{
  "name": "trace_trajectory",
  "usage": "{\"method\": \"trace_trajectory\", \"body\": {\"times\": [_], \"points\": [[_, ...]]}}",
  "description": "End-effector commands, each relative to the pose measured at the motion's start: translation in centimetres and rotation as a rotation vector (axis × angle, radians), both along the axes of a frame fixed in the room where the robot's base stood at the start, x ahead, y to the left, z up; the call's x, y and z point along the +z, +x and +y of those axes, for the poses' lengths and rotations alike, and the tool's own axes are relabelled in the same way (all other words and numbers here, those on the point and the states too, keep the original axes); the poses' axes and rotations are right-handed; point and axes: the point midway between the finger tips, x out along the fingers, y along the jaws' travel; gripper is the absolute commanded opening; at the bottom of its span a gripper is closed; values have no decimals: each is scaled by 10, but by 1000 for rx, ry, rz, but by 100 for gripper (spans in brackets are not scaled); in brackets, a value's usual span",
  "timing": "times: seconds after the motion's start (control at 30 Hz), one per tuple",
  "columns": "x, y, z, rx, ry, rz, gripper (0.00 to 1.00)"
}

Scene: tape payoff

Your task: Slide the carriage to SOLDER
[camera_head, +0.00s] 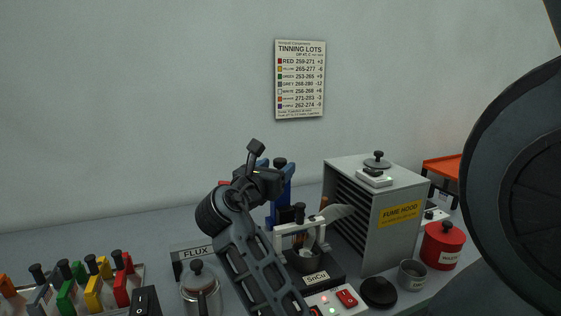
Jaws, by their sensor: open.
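My gripper (267,170) is raised in the middle of the camera_head view, in front of a blue upright part (288,184) with a black knob (280,163). My gripper hides much of this blue part, and I cannot tell whether they touch. I cannot tell for sure which part is the carriage, and I see no label reading SOLDER. A dark pot block labelled SnCu (317,278) stands right of my forearm, under a pale frame with a black-handled part. A FLUX sign (195,253) stands left of my forearm, behind a lidded metal pot (200,288).
A grey fume hood (402,238) stands right of the SnCu block. A red waste can (443,244), a grey cup (412,274) and a black disc (379,291) sit nearby. Several coloured, black-knobbed holders (93,289) stand at left. A tinning chart (300,80) hangs on the wall.

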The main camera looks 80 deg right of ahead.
Motion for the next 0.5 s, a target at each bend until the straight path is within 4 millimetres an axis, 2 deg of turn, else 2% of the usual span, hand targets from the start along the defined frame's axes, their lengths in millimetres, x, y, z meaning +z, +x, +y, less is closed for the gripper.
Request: {"method": "trace_trajectory", "body": {"times": [0.1, 0.23, 0.5], "points": [[0, -5, -20, -3, 0, 1, 61], [1, -7, -35, -2, 0, 0, 61], [0, -9, -46, 2, 0, 0, 61]]}}
